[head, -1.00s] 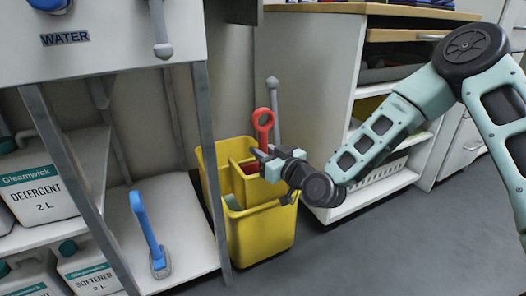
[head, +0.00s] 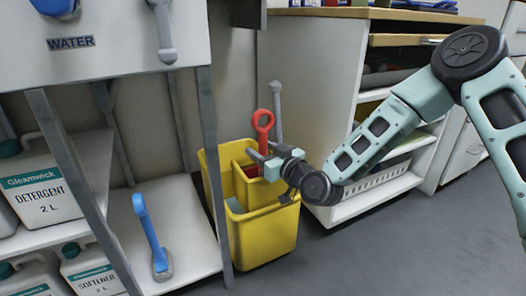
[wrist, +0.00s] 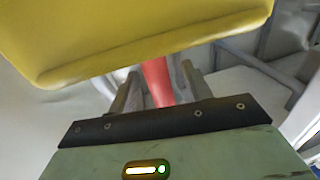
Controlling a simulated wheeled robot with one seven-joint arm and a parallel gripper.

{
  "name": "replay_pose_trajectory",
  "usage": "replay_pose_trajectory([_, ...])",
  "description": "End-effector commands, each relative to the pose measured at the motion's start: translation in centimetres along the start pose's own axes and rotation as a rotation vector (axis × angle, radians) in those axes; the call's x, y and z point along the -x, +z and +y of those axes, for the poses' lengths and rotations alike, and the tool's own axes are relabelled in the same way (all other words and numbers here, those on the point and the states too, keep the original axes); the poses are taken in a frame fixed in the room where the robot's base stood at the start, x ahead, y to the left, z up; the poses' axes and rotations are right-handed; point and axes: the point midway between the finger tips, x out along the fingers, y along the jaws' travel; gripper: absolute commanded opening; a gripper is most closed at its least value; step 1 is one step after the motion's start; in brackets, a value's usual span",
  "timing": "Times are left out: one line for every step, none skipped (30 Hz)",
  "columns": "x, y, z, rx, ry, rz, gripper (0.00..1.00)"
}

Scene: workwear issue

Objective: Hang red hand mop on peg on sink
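The red hand mop (head: 263,123) stands upright in the yellow bucket (head: 266,239), its ring-shaped handle top above the rim. Its head is hidden inside the bucket. My gripper (head: 262,160) is at the handle just below the ring. In the wrist view the red handle (wrist: 157,82) lies between my two fingers, with narrow gaps beside it, so the gripper looks open around it. A grey peg with a rounded end (head: 165,35) is on the white sink front (head: 110,62), right of the WATER label.
A grey ball-topped rod (head: 277,110) rises behind the bucket. A white shelf unit (head: 315,100) stands right of it. The grey floor in front is clear.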

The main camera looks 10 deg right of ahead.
Motion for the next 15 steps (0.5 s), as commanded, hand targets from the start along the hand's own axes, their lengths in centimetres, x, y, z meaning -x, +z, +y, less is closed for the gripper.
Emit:
replay_pose_trajectory([0.0,0.0,0.0,0.0,0.0,0.0,0.49])
replay_pose_trajectory([0.0,0.0,0.0,0.0,0.0,0.0,0.49])
replay_pose_trajectory([0.0,0.0,0.0,0.0,0.0,-0.001,0.49])
replay_pose_trajectory([0.0,0.0,0.0,0.0,0.0,-0.001,0.49])
replay_pose_trajectory([0.0,0.0,0.0,0.0,0.0,-0.001,0.49])
replay_pose_trajectory([0.0,0.0,0.0,0.0,0.0,-0.001,0.49])
replay_pose_trajectory([0.0,0.0,0.0,0.0,0.0,-0.001,0.49])
replay_pose_trajectory([0.1,0.0,0.0,0.0,0.0,-0.001,0.49])
replay_pose_trajectory([0.2,0.0,0.0,0.0,0.0,-0.002,0.49])
replay_pose_trajectory([0.4,0.0,0.0,0.0,0.0,-0.002,0.49])
replay_pose_trajectory([0.6,0.0,0.0,0.0,-0.001,-0.003,0.49])
replay_pose_trajectory([1.1,-0.1,0.0,0.0,-0.001,-0.004,0.49])
replay_pose_trajectory([1.4,-0.1,0.0,0.0,-0.001,-0.004,0.49])
replay_pose_trajectory([1.9,-0.2,0.0,0.0,-0.001,-0.004,0.49])
replay_pose_trajectory([2.7,-0.2,0.0,0.0,-0.002,-0.005,0.49])
